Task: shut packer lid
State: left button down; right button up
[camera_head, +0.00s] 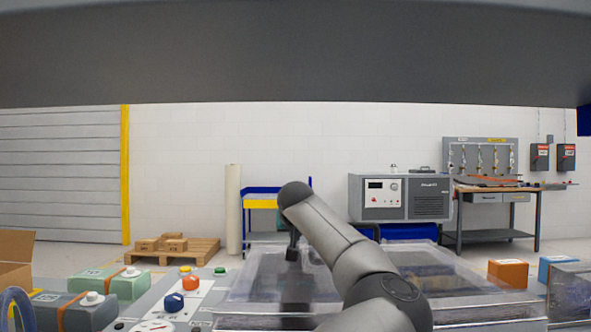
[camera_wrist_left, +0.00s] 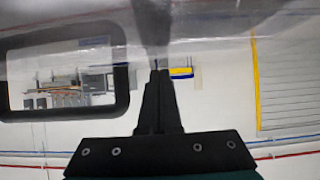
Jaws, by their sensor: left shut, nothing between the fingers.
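A wide dark grey panel (camera_head: 300,62) spans the top of the head view, which may be the raised packer lid; its hinge is out of sight. Below, the packer (camera_head: 235,318) has a clear, glossy chamber with dark areas showing through. My left arm crosses its middle, and the left gripper (camera_head: 292,254) points down over it, small and partly hidden by the arm. In the left wrist view the gripper's dark fingers (camera_wrist_left: 158,78) are together with nothing between them. A blurred grey, clear surface (camera_wrist_left: 230,30) lies close beyond the fingertips; I cannot tell whether they touch it. My right gripper is not visible.
An orange box (camera_head: 508,273) and a blue box (camera_head: 553,267) stand at right. A pallet, cart and workbench stand farther back.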

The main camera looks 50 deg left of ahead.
pick_arm(q)
jog(key=shift+f, duration=0.1)
jog(key=shift+d, duration=0.15)
jog(key=p+v, duration=0.2)
jog(key=v, duration=1.3)
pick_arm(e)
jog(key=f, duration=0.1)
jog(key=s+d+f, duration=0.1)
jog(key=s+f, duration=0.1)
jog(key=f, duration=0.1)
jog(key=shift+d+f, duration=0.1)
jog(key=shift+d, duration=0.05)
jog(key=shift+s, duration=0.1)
